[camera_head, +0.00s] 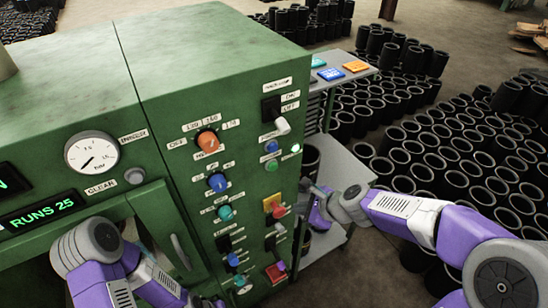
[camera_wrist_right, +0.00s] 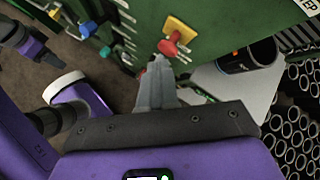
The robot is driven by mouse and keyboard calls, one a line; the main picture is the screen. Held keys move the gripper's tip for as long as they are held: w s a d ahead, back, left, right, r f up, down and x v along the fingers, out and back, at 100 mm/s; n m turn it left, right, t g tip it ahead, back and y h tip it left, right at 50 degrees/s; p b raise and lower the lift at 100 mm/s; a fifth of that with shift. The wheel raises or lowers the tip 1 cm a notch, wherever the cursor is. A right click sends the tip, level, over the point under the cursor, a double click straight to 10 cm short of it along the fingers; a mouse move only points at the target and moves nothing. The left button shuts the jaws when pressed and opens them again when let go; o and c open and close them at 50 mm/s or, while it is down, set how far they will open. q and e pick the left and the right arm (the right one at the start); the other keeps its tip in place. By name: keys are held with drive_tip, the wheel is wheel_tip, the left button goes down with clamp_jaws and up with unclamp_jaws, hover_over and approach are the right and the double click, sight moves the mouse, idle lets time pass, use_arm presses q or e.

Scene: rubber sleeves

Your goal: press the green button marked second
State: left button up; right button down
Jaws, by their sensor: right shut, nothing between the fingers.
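The tall green control panel (camera_head: 225,190) carries rows of knobs and buttons with small white labels. A green button (camera_head: 271,165) sits below a blue button in the right column. A teal-green knob (camera_head: 224,213) and another green control (camera_head: 240,281) are in the left column. The labels are too small to read, so I cannot tell which is marked second. My right gripper (camera_head: 304,184) is shut and empty in front of the panel's right column. In the right wrist view its fingers (camera_wrist_right: 162,75) point toward the red mushroom button (camera_wrist_right: 170,45). My left arm is at lower left; its fingers are not clear.
The red mushroom button on a yellow plate (camera_head: 271,203) is close to my right gripper. Many black sleeves (camera_head: 440,150) cover the floor beyond. A lit green lamp (camera_head: 295,148) is near the panel edge.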

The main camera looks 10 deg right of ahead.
sight(273, 167)
drive_tip(key=shift+m+t+y, duration=0.3)
drive_tip(key=shift+m, duration=0.5)
wheel_tip(273, 167, up, 5)
drive_tip(key=shift+f, duration=0.1)
drive_tip(key=shift+w, duration=0.1)
drive_tip(key=w+a+p, duration=0.3)
drive_tip(key=w, duration=0.5)
drive_tip(key=shift+w, duration=0.1)
drive_tip(key=shift+w+a, duration=0.1)
idle(1.3)
drive_tip(key=shift+w+a, duration=0.1)
drive_tip(key=shift+w, duration=0.2)
